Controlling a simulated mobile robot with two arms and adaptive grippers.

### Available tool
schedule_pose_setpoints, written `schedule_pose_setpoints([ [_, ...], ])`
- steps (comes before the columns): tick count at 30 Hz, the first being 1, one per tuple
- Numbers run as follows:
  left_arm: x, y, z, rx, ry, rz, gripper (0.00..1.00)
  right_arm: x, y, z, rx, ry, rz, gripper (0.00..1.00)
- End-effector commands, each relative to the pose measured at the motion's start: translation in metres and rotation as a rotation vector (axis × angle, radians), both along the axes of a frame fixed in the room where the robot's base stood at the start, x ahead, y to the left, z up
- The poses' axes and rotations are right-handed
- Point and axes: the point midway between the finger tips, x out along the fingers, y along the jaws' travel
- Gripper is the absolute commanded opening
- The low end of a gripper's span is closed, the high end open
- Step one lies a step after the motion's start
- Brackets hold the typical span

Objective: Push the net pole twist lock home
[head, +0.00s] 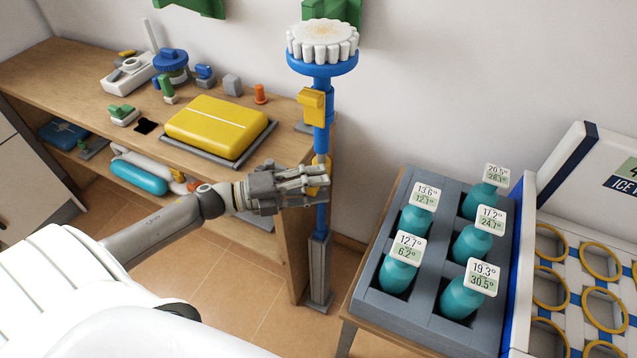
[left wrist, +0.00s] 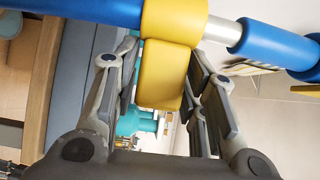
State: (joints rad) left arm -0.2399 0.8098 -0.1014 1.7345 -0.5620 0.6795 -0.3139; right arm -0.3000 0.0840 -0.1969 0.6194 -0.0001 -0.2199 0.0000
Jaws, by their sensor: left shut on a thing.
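The net pole (head: 320,140) stands upright in a grey base at the right end of the workbench, blue with a white ridged top. Its yellow twist lock (head: 322,164) sits partway down the pole, partly hidden behind my left gripper (head: 306,184). In the left wrist view the yellow twist lock (left wrist: 165,75) wraps the blue tube, with a bare silver stretch of tube (left wrist: 222,31) beside it. The block of the lock lies between my left fingers (left wrist: 166,95), which are shut on it. My right gripper is not in view.
A second yellow clamp (head: 312,106) is higher on the pole. A yellow case (head: 217,126) and small tools lie on the wooden workbench (head: 60,70). On the right, a grey crate (head: 375,290) holds several teal bottles with display tags, next to an open white cooler (head: 575,180).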

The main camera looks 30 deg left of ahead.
Motion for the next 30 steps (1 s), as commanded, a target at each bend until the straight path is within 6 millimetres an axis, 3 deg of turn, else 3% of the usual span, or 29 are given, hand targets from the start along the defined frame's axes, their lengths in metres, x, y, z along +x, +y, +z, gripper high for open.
schedule_pose_setpoints([
  [8, 0.0, 0.001, 0.0, 0.005, -0.002, 0.002, 0.0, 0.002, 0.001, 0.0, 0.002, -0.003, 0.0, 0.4],
  [9, 0.0, 0.001, 0.0, 0.005, -0.002, 0.002, 0.41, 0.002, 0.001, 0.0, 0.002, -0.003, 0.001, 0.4],
  [12, 0.0, 0.0, 0.0, 0.003, -0.002, 0.001, 0.54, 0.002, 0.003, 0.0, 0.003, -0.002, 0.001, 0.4],
  [23, -0.001, 0.001, 0.0, 0.002, -0.001, 0.001, 0.54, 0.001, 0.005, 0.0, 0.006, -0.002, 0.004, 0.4],
  [30, -0.019, 0.022, -0.002, 0.003, 0.004, 0.002, 0.54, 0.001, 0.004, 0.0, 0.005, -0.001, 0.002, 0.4],
])
